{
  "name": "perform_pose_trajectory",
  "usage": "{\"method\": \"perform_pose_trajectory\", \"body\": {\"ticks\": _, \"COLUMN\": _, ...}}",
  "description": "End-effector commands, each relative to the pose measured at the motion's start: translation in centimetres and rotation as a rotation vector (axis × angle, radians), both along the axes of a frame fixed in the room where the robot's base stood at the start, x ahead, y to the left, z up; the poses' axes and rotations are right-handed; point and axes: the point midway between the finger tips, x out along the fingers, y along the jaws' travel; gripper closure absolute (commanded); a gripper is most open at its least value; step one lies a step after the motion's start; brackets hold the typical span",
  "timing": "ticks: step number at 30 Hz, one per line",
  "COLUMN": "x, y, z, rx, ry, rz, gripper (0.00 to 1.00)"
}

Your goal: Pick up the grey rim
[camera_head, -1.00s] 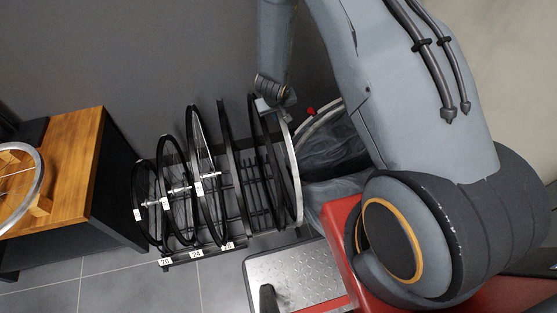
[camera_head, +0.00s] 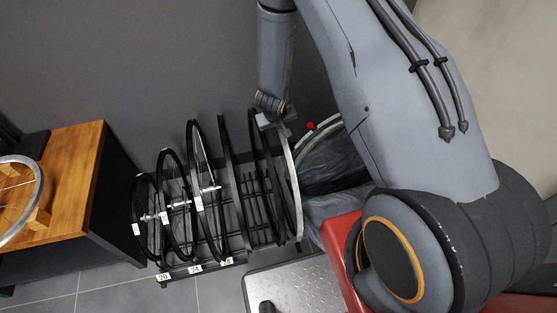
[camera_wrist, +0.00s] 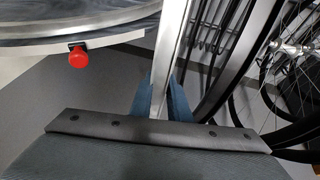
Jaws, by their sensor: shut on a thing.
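The grey rim (camera_head: 293,178) stands upright at the right end of the wheel rack, the last in the row. My gripper (camera_head: 271,116) is at the top of this rim. In the wrist view the grey rim (camera_wrist: 169,55) runs between the two blue fingers of my gripper (camera_wrist: 160,92), which are shut on it. The lower part of the rim still appears to be at the rack; I cannot tell whether it is lifted clear.
Several black rims and wheels (camera_head: 205,185) stand in the rack to the left. A bin with a pale rim (camera_head: 318,133) and a red knob (camera_head: 310,126) is close on the right; the knob (camera_wrist: 78,57) also shows in the wrist view. A wooden-topped bench (camera_head: 75,165) is at far left.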

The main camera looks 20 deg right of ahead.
Motion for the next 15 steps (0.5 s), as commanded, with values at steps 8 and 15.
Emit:
{"method": "perform_pose_trajectory", "body": {"ticks": 8, "x": 0.1, "y": 0.0, "z": 0.5, "rx": 0.0, "ry": -0.002, "rz": 0.0, "gripper": 1.0}}
{"method": "perform_pose_trajectory", "body": {"ticks": 15, "x": -0.5, "y": 0.0, "z": 1.2, "rx": -0.001, "ry": 0.001, "rz": 0.0, "gripper": 1.0}}
